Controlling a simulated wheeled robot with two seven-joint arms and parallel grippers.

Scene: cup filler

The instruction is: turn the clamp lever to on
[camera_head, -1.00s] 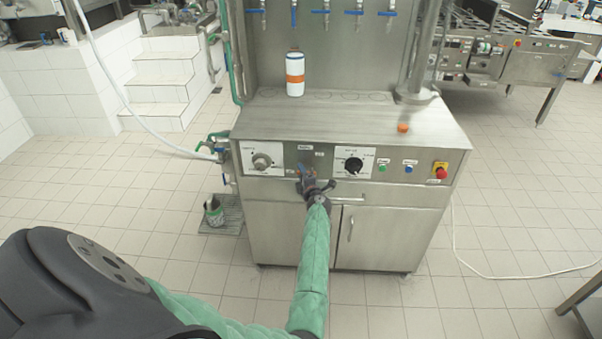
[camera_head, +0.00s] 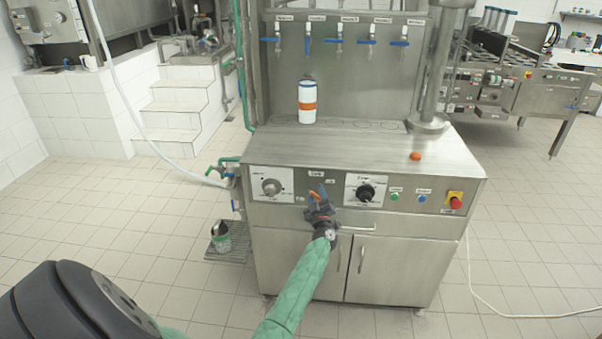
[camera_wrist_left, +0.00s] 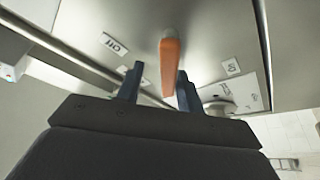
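The clamp lever (camera_head: 322,189) is an orange handle on the cabinet's front panel. In the left wrist view the lever (camera_wrist_left: 170,62) points toward my gripper, between a label reading "Off" (camera_wrist_left: 113,43) on the left and one reading "On" (camera_wrist_left: 231,66) on the right. My left gripper (camera_head: 317,197) is in front of the panel at the lever. In the left wrist view the left gripper (camera_wrist_left: 158,86) is open. Its fingers stand on either side of the lever's end, with a visible gap to the left finger; the right finger is close to it. My right gripper is not in view.
Dial knobs (camera_head: 271,187) (camera_head: 366,192) flank the lever. A red emergency button (camera_head: 455,202) is at the panel's right. A white bottle with an orange band (camera_head: 307,88) stands on the cabinet top.

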